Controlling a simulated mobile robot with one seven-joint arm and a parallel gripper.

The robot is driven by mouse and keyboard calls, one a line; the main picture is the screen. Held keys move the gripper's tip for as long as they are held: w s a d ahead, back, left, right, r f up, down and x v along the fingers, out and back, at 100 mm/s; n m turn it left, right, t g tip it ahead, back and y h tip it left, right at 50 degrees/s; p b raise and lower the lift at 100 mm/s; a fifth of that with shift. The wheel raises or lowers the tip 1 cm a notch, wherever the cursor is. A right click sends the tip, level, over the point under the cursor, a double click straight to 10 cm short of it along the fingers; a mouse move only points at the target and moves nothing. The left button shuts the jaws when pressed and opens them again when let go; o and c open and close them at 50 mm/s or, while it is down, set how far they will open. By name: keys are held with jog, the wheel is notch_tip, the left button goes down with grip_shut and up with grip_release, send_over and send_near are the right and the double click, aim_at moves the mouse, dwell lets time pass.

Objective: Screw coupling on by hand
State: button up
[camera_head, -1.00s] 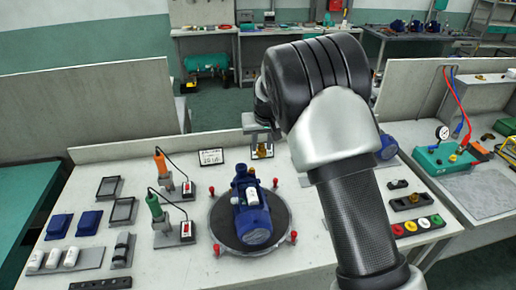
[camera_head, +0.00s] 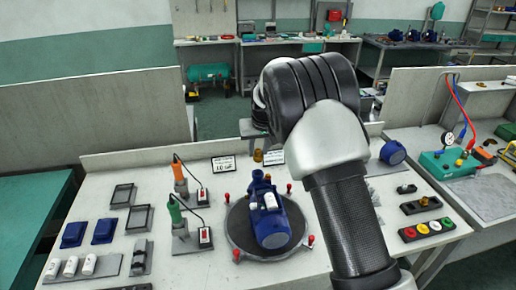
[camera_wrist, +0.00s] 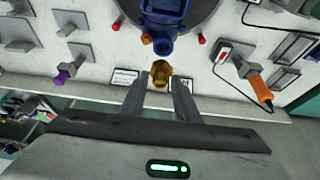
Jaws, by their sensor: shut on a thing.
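The brass coupling (camera_wrist: 160,72) is between the two fingers of my gripper (camera_wrist: 161,92) in the wrist view, and the gripper is shut on it. In the head view the coupling (camera_head: 258,156) shows small beside the forearm, near the bench's back edge. The blue pump (camera_head: 268,215) lies on a dark round turntable (camera_head: 238,232). The port (camera_wrist: 163,45) also shows beyond the coupling in the wrist view; the two look apart. My arm hides much of the gripper in the head view.
Red knobs (camera_head: 311,239) ring the turntable. Two cards (camera_head: 223,163) (camera_head: 273,157) stand at the back. Orange- (camera_head: 179,172) and green-handled (camera_head: 174,211) tools on stands are left, with blue parts (camera_head: 105,231) and black trays. Coloured buttons (camera_head: 422,229) are right.

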aim_at(259, 159)
jog(key=shift+f+b, duration=1.4)
jog(key=shift+f, duration=1.2)
jog(key=shift+f+b, duration=0.2)
jog(key=shift+b, duration=0.1)
jog(key=o, duration=1.1)
jog(key=shift+o, duration=0.2)
jog(key=shift+p+v, duration=1)
jog(key=shift+v, duration=2.05)
jog(key=b+v, duration=0.1)
jog(key=v, duration=1.6)
jog(key=shift+r, duration=0.2)
